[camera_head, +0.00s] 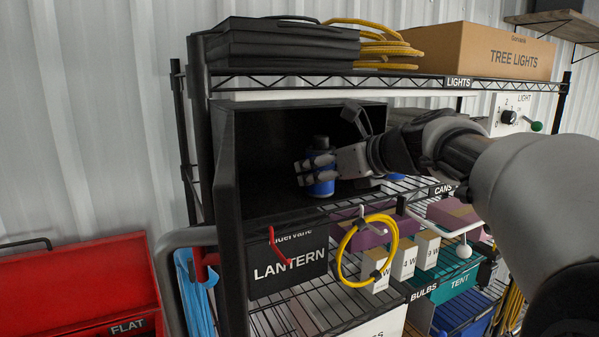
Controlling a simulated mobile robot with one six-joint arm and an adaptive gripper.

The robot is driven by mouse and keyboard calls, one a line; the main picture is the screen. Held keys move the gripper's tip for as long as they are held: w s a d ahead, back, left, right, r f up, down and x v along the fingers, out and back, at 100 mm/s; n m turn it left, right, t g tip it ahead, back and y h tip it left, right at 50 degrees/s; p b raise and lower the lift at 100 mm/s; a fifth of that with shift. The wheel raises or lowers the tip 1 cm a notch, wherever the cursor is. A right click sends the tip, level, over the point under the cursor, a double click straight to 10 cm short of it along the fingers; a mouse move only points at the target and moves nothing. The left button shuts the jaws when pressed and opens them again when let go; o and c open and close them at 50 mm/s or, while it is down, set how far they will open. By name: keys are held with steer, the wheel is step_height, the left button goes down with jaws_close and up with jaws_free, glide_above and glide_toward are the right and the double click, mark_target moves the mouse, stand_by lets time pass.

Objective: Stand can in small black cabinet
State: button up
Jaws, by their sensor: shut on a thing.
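A blue can (321,184) with a dark top is upright, just inside the open front of the small black cabinet (228,150). My gripper (318,172) comes in from the right and is shut on the can. The cabinet sits on a wire shelf, with its door swung open on the left side. Its inside is dark, and I cannot tell whether the can's base touches the cabinet floor.
The wire rack's top shelf holds a black case (285,45), a yellow cord (375,45) and a tree lights box (505,52). Below the cabinet are a lantern bin (290,265) and a hanging yellow loop (343,268). A red toolbox (75,285) stands at left.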

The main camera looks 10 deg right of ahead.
steer(key=o, duration=1.2)
steer(key=shift+f, duration=0.15)
steer(key=shift+d+r, duration=0.1)
steer(key=shift+r, duration=0.1)
steer(key=b+v, duration=0.1)
steer(key=v, duration=1.1)
steer(key=shift+f, duration=0.1)
steer(key=shift+f, duration=0.1)
